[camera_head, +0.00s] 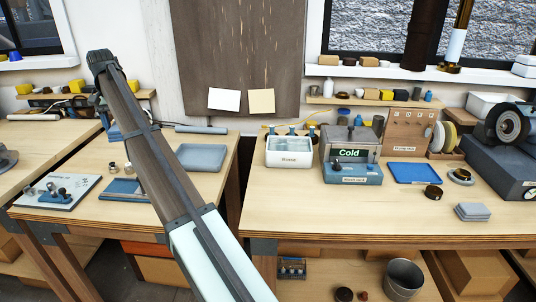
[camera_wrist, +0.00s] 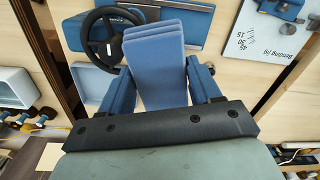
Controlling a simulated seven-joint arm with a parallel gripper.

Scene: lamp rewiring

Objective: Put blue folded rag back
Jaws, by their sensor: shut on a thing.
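The blue folded rag (camera_wrist: 155,58), a stack of several flat layers, is between the two blue fingers of my gripper (camera_wrist: 158,78) in the wrist view. My gripper is shut on it, with one finger on each side. The rag's far end sticks out past the fingertips, over the left bench. In the head view my arm reaches to the far left and hides most of the gripper and the rag. Another folded stack (camera_head: 473,212), grey-blue, lies on the right bench at its front right.
A black handwheel (camera_wrist: 106,40) is close beside the rag. A gap separates the benches.

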